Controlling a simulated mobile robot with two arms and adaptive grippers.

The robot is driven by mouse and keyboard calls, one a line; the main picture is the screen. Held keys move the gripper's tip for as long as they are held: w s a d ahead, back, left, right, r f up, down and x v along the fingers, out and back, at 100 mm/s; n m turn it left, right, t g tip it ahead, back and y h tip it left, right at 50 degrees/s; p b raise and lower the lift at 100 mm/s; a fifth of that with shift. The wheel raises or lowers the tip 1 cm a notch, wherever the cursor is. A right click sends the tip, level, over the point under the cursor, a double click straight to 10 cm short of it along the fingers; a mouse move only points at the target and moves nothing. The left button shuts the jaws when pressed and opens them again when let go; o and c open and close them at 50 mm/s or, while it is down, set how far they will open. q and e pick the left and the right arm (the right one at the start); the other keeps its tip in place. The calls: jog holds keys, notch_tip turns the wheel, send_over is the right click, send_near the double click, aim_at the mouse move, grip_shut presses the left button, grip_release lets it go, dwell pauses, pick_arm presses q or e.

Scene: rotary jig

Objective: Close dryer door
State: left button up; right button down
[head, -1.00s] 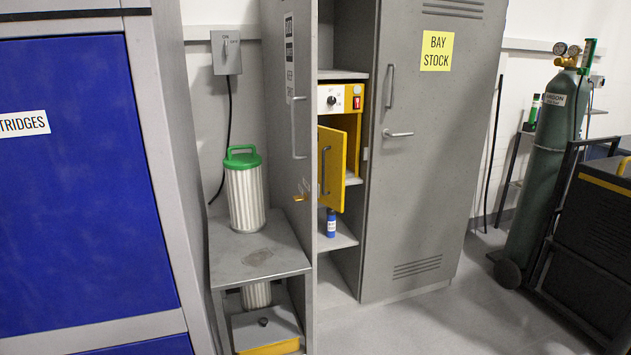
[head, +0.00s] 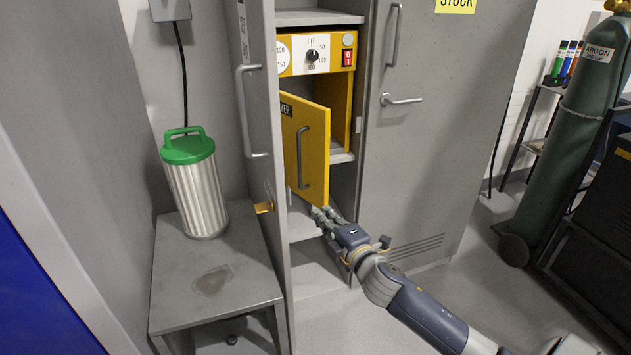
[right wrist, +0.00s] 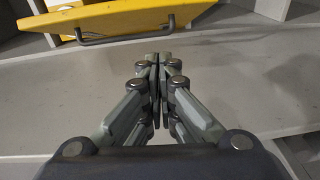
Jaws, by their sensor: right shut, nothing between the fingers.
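The yellow dryer (head: 320,62) stands on a shelf inside the grey locker, with a dial and a red switch on its front panel. Its yellow door (head: 316,140) stands open toward me, hinged on the left, with a dark bar handle (head: 303,158). The door also shows at the top of the right wrist view (right wrist: 100,20), with its handle (right wrist: 120,36). My right gripper (head: 318,212) is shut and empty, just below the door's lower edge over the lower shelf. In the right wrist view its fingertips (right wrist: 160,62) meet, apart from the door. My left gripper is out of view.
The locker's left door (head: 258,100) and right door (head: 430,110) stand open either side of the dryer. A green-lidded canister (head: 195,190) stands on a grey stand (head: 180,285) at left. An argon cylinder (head: 580,110) stands on a cart at right. The lower shelf (right wrist: 240,75) is clear around my gripper.

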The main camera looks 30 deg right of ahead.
aim_at(316, 182)
pick_arm(q)
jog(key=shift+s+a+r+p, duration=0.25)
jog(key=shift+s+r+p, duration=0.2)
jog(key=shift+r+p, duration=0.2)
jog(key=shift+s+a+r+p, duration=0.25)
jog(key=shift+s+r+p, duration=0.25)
jog(key=shift+p, duration=0.1)
pick_arm(e)
jog(key=shift+n+t, duration=0.3)
jog(key=w+d+r, duration=0.1)
jog(key=w, duration=0.2)
jog(key=w+d, duration=0.1)
jog(key=w, duration=0.2)
jog(key=w+d+r, duration=0.1)
jog(key=w+d, duration=0.1)
jog(key=w, duration=0.2)
jog(key=shift+r, duration=0.35)
jog(key=shift+d, duration=0.1)
